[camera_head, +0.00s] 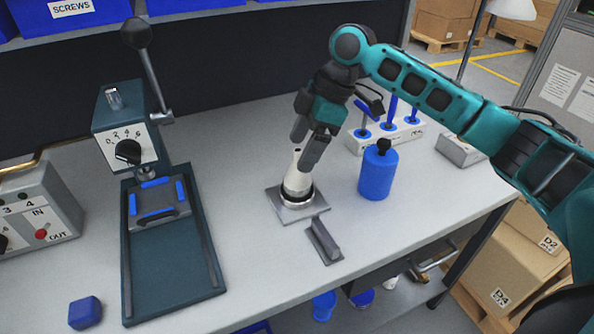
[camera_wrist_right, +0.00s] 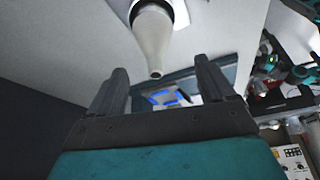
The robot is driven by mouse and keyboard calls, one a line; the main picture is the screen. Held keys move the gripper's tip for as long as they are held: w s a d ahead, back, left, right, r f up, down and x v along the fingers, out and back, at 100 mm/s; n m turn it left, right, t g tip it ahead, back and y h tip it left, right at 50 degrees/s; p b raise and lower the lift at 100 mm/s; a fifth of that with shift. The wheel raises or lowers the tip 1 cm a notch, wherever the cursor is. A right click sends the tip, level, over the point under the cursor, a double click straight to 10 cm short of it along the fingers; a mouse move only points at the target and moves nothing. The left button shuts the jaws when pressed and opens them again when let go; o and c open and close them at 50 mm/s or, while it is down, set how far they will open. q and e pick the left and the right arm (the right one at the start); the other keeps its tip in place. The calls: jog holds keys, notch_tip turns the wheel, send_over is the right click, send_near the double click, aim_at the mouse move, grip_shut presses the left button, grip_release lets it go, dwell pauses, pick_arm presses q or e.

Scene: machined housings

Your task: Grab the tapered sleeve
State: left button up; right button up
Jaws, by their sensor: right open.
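The tapered sleeve (camera_head: 297,180) is a cream-white cone standing upright, narrow end up, in a dark ring on a square grey base plate (camera_head: 284,209). In the right wrist view the sleeve (camera_wrist_right: 153,40) points its narrow end between my fingers. My right gripper (camera_head: 306,151) is open, just above and around the sleeve's upper end; the fingers partly cover it in the head view. Both fingers also show in the right wrist view (camera_wrist_right: 162,88), with a gap on each side of the sleeve. I cannot see contact. My left gripper is not in view.
A blue cylinder with a black knob (camera_head: 378,175) stands right of the sleeve. A small grey bracket (camera_head: 324,241) lies in front. A rack of blue-handled tools (camera_head: 385,138) is behind. A lever press (camera_head: 170,262) stands left, with a blue block (camera_head: 84,313) near it.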

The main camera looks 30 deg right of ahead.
aim_at(296, 163)
jog(key=x, duration=0.6)
jog(key=shift+w+d+f, duration=0.2)
jog(key=shift+f, duration=0.1)
jog(key=c, duration=1.1)
jog(key=shift+c, duration=0.3)
jog(key=shift+r, duration=0.15)
